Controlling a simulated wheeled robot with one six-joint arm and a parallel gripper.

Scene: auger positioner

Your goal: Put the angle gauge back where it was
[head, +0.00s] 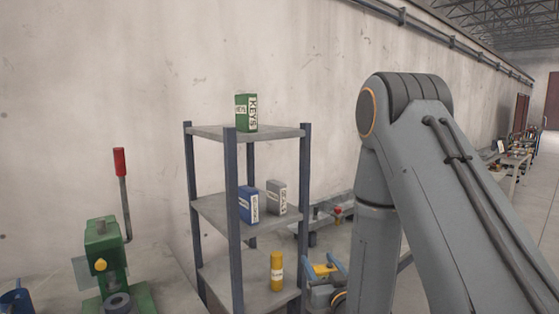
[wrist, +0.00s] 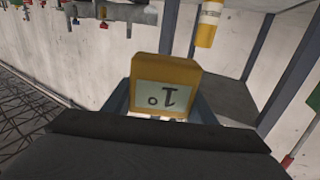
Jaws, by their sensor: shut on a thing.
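The angle gauge (wrist: 165,72) is a yellow block with a pale display that reads 1°, upside down in the wrist view. My gripper (wrist: 163,108) is shut on it, with a blue-grey finger on each side. In the head view the gauge (head: 323,269) shows as a small yellow piece between the fingers, right of the shelf unit's lower shelf and partly hidden by my arm. It is held in the air, clear of the shelf as far as I can see.
A shelf unit (head: 233,217) with blue posts holds a green KEYS box (head: 246,112) on top, a blue box (head: 248,204) and a grey box (head: 277,197) in the middle, and a yellow cylinder (head: 277,272) below. A green press (head: 104,262) with a red-handled lever stands left.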

